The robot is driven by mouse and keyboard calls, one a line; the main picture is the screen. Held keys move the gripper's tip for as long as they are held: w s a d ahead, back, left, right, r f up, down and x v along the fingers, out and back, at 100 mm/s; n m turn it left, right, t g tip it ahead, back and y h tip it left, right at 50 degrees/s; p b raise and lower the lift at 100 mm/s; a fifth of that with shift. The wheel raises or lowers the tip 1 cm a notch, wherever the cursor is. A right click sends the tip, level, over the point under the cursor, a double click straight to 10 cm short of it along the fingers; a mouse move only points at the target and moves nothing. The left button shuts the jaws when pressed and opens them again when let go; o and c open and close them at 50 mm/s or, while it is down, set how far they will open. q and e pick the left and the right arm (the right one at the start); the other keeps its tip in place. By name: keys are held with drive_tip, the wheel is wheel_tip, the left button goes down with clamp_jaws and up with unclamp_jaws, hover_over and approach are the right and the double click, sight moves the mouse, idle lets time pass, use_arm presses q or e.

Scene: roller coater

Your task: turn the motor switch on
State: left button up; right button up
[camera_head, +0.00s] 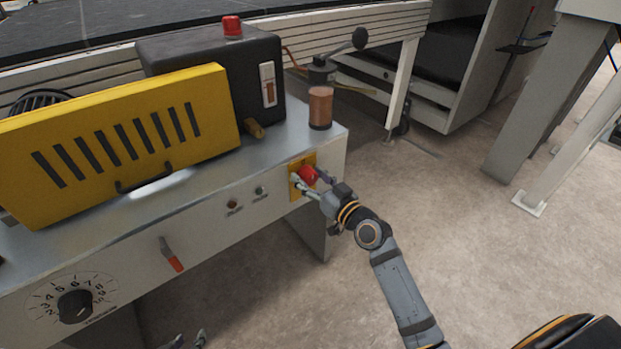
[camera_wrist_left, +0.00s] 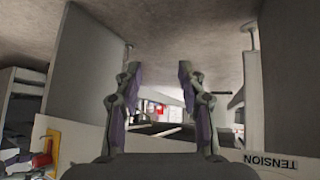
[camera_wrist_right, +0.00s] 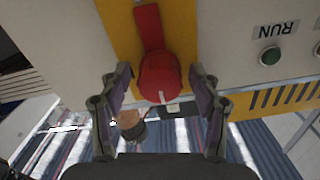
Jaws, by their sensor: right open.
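The motor switch is a red rotary knob (camera_head: 308,174) on a yellow plate (camera_head: 295,190) at the right end of the machine's front panel. In the right wrist view the red knob (camera_wrist_right: 160,77) and its bar lie on the yellow plate (camera_wrist_right: 181,25). My right gripper (camera_head: 311,183) is open at the knob, with its fingers (camera_wrist_right: 160,88) on either side and gaps showing; I cannot tell whether they touch it. My left gripper (camera_head: 187,341) is low at the bottom edge, below the panel. Its fingers (camera_wrist_left: 160,88) are apart with nothing between them.
A green RUN button (camera_wrist_right: 270,56) sits beside the switch. A red-handled lever (camera_head: 172,254) and numbered dial (camera_head: 75,305) are further left on the panel. A yellow slotted guard (camera_head: 115,140) and a copper-coloured cylinder (camera_head: 320,106) stand on top.

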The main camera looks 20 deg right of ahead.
drive_tip(key=c, duration=1.1)
drive_tip(key=shift+c, duration=0.2)
